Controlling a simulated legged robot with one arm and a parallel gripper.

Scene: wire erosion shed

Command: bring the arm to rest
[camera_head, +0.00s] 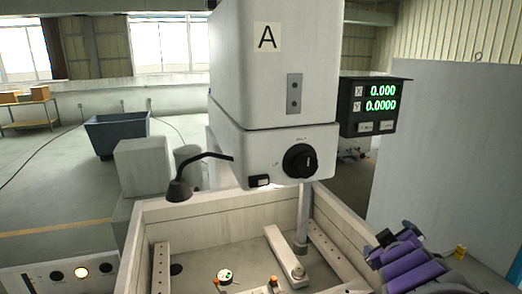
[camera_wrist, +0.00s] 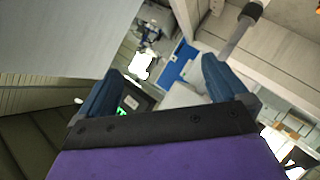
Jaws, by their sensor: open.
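My arm, purple with dark ends, shows at the lower right of the head view beside the machine tank's right wall. In the wrist view my gripper (camera_wrist: 162,72) has its two blue-grey fingers spread wide apart. Nothing is held between them. Beyond the fingers are a display, a blue panel and pale machine surfaces, seen tilted. In the head view the fingers are small and partly hidden by the arm's own parts.
The open tank (camera_head: 180,215) holds clamp rails and small parts. The machine head (camera_head: 270,155), marked A, hangs over it. A readout (camera_head: 374,107) shows X 0.000 and Y 0.0000. A grey partition (camera_head: 450,150) stands behind my arm. A black lamp (camera_head: 178,190) overhangs the tank's left.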

